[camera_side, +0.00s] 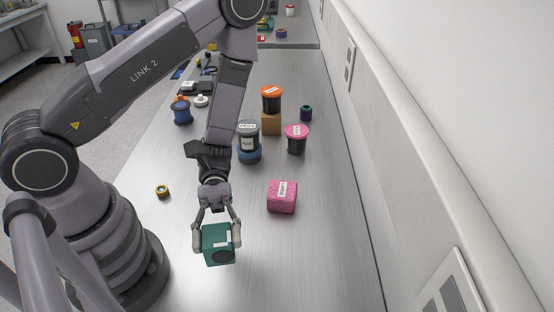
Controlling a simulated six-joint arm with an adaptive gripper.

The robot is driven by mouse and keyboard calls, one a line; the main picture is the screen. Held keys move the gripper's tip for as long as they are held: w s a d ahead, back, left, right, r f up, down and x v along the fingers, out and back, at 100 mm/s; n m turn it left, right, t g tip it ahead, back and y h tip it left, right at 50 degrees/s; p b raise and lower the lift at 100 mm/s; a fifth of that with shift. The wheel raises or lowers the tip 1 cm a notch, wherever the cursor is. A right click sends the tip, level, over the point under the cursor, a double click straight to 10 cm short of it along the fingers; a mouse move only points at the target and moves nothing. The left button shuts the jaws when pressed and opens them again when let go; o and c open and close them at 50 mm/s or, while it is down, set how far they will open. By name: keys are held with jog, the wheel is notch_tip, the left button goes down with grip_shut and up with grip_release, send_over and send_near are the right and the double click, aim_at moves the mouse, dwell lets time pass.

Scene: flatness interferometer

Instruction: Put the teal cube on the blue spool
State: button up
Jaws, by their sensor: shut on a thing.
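The teal cube (212,258) has a white label and a dark round mark on its faces. My gripper (217,236) points down and is shut on the cube, with one finger on each side, at the near part of the bench. I cannot tell how far the cube is above the bench. The blue spool (182,113) stands upright at the left edge of the bench, farther back and left of my gripper. Something small and orange-brown shows at its top.
A grey-lidded jar (248,132) stands on a blue round base (249,156). An orange-lidded jar (271,101) sits on a brown block (271,125). A pink-lidded jar (296,141), pink block (282,197) and small yellow ring (162,190) stand nearby. The bench front is clear.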

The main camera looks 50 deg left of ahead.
jog(key=s+a+r+m+g+y, duration=0.1)
jog(key=a+m+g+y, duration=0.3)
jog(key=a+m+y, duration=0.65)
jog(key=a+r+m+g+y, duration=0.1)
jog(key=a+m+g+y, duration=0.3)
jog(key=a+y, duration=1.15)
jog(key=m+t+y, duration=0.7)
jog(key=m+t, duration=0.8)
jog(key=t, duration=0.3)
send_over(180, 105)
jog(key=f, duration=0.7)
jog(key=shift+s+d+f, duration=0.25)
jog(key=shift+d+f, duration=0.05)
jog(key=shift+f, duration=0.05)
jog(key=shift+w+a+f, duration=0.25)
jog(key=shift+a+f, duration=0.05)
jog(key=shift+f, duration=0.15)
jog(key=shift+w+a+f, duration=0.1)
jog(key=shift+f, duration=1.6)
